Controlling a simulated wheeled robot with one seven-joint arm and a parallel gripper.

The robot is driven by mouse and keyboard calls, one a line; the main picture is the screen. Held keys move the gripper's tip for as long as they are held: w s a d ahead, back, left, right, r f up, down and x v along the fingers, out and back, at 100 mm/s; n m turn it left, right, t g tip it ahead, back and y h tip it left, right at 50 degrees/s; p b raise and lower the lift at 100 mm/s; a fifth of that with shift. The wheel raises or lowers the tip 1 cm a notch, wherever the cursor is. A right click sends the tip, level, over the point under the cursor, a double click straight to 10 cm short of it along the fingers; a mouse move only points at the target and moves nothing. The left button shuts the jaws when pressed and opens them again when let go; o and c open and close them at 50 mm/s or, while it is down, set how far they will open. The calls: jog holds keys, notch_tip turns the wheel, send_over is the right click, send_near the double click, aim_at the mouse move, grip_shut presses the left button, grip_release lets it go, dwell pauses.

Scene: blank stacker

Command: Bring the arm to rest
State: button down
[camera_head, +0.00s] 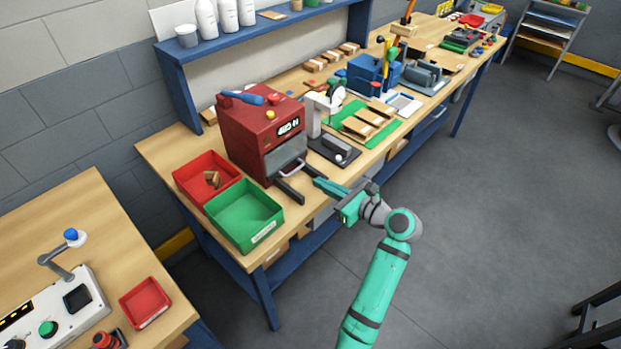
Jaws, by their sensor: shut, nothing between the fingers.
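My green arm reaches up from the bottom of the head view to the front edge of the long wooden workbench (155,150). My gripper (318,182) is shut and holds nothing. It points left, close to the front of a red machine (245,135) that has a small display, a front handle and two dark rails. From this view I cannot tell whether the fingertips touch the rails or stay apart from them.
A red bin (190,180) with small brown pieces and an empty green bin (262,213) stand left of the machine. A grey fixture (340,150) and a green mat (350,108) with wooden blocks lie to its right.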

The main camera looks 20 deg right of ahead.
aim_at(320, 204)
jog(key=shift+v, duration=1.4)
jog(key=shift+f, duration=0.15)
jog(key=f+n+h, duration=0.1)
jog(key=a+f+n+h, duration=0.1)
jog(key=n, duration=0.1)
jog(key=w+a+f+n+t+h, duration=0.1)
jog(key=f, duration=0.1)
jog(key=shift+a, duration=0.1)
jog(key=n+h, duration=0.1)
jog(key=s+a+f+n+h, duration=0.1)
jog(key=n, duration=0.1)
jog(key=shift+t, duration=0.3)
jog(key=s+a+f+n+h, duration=0.2)
jog(key=s+a+f+n, duration=0.1)
jog(key=s+a+n, duration=0.75)
jog(key=s+a+f+n+h, duration=0.25)
jog(key=s+a+n, duration=0.5)
jog(key=s, duration=0.55)
jog(key=s+a+r+n+y, duration=0.1)
jog(key=s+a+n+y, duration=0.3)
jog(key=s, duration=1)
jog(key=a+n, duration=0.2)
jog(key=a, duration=0.2)
jog(key=shift+s+r+n+g, duration=0.2)
jog(key=shift+s+n+g, duration=0.1)
jog(key=shift+n+g, duration=0.1)
